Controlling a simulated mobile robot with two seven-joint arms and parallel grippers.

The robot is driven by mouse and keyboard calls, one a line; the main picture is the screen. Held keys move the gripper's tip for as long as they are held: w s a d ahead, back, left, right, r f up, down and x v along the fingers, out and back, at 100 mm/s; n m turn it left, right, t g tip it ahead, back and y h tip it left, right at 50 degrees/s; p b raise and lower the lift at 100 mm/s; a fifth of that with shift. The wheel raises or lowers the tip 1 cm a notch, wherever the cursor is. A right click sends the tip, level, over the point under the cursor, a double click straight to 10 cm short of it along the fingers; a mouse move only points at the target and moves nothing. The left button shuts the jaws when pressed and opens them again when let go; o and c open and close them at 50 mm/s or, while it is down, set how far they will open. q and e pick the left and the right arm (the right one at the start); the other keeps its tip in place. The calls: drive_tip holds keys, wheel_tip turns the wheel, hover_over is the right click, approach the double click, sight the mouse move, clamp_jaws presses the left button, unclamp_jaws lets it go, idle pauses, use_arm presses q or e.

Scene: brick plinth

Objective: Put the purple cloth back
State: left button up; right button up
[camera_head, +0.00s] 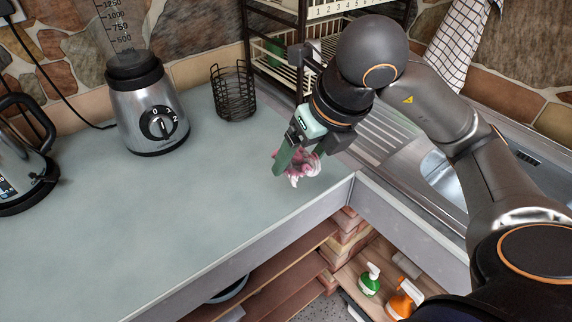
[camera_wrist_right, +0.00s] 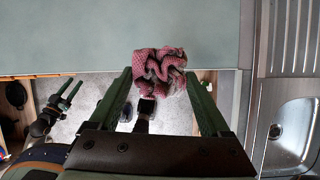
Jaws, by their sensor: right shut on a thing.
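The purple cloth (camera_head: 297,166), crumpled and pinkish-purple with pale parts, is between the green fingers of my right gripper (camera_head: 299,160). The gripper is shut on it, over the grey-green worktop (camera_head: 180,220) near its front corner by the sink. In the right wrist view the bunched cloth (camera_wrist_right: 160,68) sits between the fingertips (camera_wrist_right: 163,78), across the worktop's front edge. I cannot tell whether it touches the worktop. My left gripper (camera_wrist_right: 70,91) shows small at the left of the wrist view, low beyond the worktop edge, its fingers apart and empty.
A blender (camera_head: 147,110), a kettle (camera_head: 22,160) and a black wire holder (camera_head: 234,92) stand on the worktop. A wire rack (camera_head: 283,70) is behind my right gripper. The sink (camera_head: 440,172) is at the right. Spray bottles (camera_head: 370,280) stand on a shelf below. The worktop's middle is clear.

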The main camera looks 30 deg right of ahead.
drive_tip(key=w+d+f, duration=0.1)
drive_tip(key=w+f, duration=0.1)
drive_tip(key=w, duration=0.1)
drive_tip(key=w+d+f, duration=0.2)
drive_tip(key=w+f, duration=0.1)
drive_tip(key=w, duration=0.1)
drive_tip(key=w+d+f, duration=0.2)
drive_tip(key=w+f, duration=0.1)
drive_tip(key=shift+w+d+f+b, duration=0.1)
drive_tip(key=shift+w+f+b, duration=0.1)
drive_tip(key=shift+b, duration=0.15)
drive_tip(key=shift+w+d+f, duration=0.1)
drive_tip(key=shift+w+f, duration=0.1)
drive_tip(key=shift+f, duration=0.05)
drive_tip(key=shift+w+d+f, duration=0.1)
drive_tip(key=shift+w+f, duration=0.1)
drive_tip(key=shift+f, duration=1.55)
drive_tip(key=shift+f, duration=0.2)
drive_tip(key=o, duration=1)
drive_tip(key=shift+r, duration=0.15)
